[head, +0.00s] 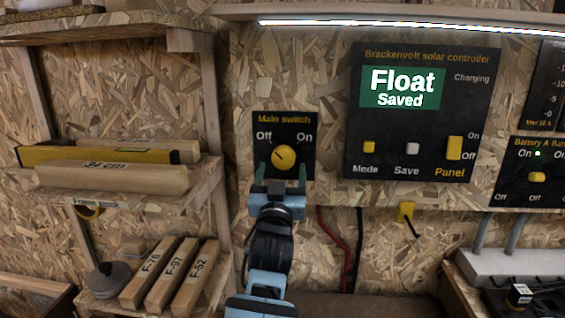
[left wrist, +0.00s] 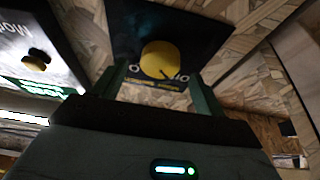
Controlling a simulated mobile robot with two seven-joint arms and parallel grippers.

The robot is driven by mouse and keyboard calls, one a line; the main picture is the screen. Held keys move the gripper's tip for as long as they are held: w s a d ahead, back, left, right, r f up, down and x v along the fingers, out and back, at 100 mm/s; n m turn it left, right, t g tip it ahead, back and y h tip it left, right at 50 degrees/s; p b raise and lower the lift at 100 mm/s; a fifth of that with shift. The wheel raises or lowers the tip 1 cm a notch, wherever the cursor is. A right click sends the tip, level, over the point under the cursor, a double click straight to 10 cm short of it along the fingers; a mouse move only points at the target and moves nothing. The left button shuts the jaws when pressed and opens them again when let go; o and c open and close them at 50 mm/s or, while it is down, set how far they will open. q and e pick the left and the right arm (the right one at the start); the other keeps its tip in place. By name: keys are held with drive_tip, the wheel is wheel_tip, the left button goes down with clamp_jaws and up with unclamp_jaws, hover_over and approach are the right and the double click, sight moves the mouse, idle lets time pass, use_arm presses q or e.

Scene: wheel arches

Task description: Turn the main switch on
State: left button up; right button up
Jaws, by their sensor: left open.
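The main switch is a yellow round knob (head: 284,157) on a small black panel (head: 298,122) marked Off on the left and On on the right. The dark line on the knob points up and left, toward Off. My left gripper (head: 281,178) is open just below and in front of the knob. In the left wrist view the knob (left wrist: 160,60) shows between and beyond the two green fingers (left wrist: 160,88). I cannot tell if either finger touches it. My right gripper is not in view.
The solar controller panel (head: 417,60) to the right reads Float, Saved. A battery switch panel (head: 530,185) is at the far right. A wooden shelf (head: 190,196) with labelled blocks stands at left. Red and black cables (head: 358,240) hang below the board.

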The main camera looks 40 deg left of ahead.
sight(283, 161)
use_arm(q)
drive_tip(key=shift+x, duration=1.7)
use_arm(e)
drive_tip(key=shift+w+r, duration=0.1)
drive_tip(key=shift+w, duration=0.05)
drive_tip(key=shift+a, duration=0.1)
